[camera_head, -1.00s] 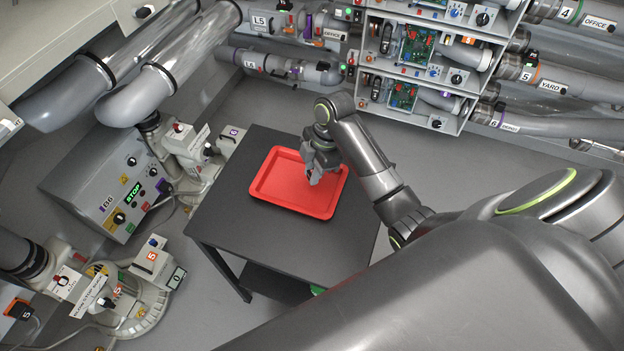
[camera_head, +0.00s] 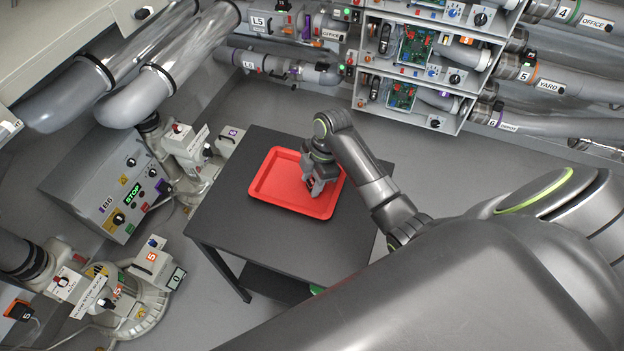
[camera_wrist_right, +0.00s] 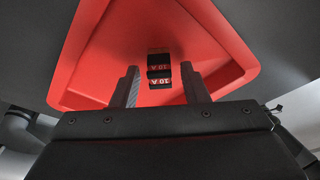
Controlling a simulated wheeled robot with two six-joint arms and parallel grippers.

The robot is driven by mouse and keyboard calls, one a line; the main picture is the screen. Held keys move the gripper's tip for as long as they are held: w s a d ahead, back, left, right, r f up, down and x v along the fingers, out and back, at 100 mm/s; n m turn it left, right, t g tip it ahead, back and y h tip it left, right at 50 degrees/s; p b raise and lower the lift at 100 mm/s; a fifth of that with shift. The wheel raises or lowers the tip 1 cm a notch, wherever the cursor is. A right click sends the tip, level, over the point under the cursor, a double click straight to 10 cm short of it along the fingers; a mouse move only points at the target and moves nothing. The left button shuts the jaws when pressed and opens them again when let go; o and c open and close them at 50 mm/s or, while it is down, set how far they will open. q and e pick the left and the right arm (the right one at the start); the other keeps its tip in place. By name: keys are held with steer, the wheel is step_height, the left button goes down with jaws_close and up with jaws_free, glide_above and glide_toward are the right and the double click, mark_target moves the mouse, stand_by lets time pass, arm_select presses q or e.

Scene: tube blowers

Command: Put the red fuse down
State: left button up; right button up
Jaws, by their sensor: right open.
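A red fuse (camera_wrist_right: 159,72), with dark faces and "10 A" labels, lies on the floor of the red tray (camera_wrist_right: 105,50) in the right wrist view. It sits between the two spread fingers, with a gap on each side. My right gripper (camera_wrist_right: 162,85) is open. In the head view my right gripper (camera_head: 314,189) points down into the right part of the red tray (camera_head: 275,183), and the fuse is too small and covered to make out clearly there. My left gripper is not in view.
The tray rests on a dark table (camera_head: 280,240). A grey control box (camera_head: 115,185) and valve fittings (camera_head: 145,290) stand to the left. Shelves with circuit boards (camera_head: 415,60) and pipes are behind. The left part of the tray is empty.

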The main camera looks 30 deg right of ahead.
steer(key=shift+r, duration=0.1)
steer(key=p+v, duration=0.1)
steer(key=v, duration=1.1)
steer(key=shift+p, duration=0.3)
